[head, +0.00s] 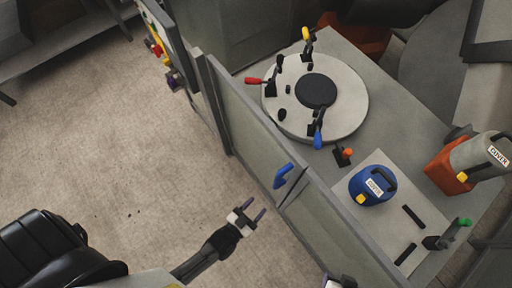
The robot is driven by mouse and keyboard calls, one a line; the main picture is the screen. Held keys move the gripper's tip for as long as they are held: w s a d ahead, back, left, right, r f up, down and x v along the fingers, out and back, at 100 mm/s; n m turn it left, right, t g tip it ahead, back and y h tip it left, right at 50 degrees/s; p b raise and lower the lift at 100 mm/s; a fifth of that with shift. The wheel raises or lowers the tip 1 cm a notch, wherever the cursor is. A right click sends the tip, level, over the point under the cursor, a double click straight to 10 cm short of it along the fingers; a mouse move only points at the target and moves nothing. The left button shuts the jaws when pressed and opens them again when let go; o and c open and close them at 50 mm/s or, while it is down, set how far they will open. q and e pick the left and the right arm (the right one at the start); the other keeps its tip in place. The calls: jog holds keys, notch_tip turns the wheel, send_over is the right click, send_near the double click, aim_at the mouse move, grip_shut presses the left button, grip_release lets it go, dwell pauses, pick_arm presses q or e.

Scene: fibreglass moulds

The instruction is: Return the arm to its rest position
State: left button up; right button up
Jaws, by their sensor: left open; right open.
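My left gripper (255,208) is open and empty, with its two fingers apart. Its arm reaches in from the lower left over bare floor, and the gripper is left of the grey barrier. What looks like part of my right gripper (336,283) shows at the bottom edge, by the foot of the barrier; its fingers are mostly cut off by the frame. Nothing is seen held in either gripper.
A grey barrier (240,115) with a blue handle (284,175) runs diagonally beside my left gripper. Beyond it, a table (385,130) bears a round plate (350,105) with clamps, a blue container (371,187) and an orange-grey container (450,172). Floor (120,150) at left is clear.

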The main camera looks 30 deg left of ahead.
dwell(0.3)
pick_arm(q)
notch_tip(320, 180, down, 8)
jog(key=s+d+g, duration=0.1)
jog(key=s+g, duration=0.2)
jog(key=g, duration=0.6)
jog(key=s+a+r+g+y+p, duration=0.25)
jog(key=a+r, duration=0.45)
jog(key=r, duration=0.4)
jog(key=s+a+r+g+y+p, duration=0.1)
jog(key=s+a+r+g, duration=0.15)
jog(key=a+r, duration=0.7)
notch_tip(320, 180, up, 22)
jog(key=d+p, duration=0.2)
jog(key=p, duration=1.7)
jog(key=shift+w+d+p, duration=0.3)
jog(key=shift+w, duration=0.1)
jog(key=shift+r, duration=0.1)
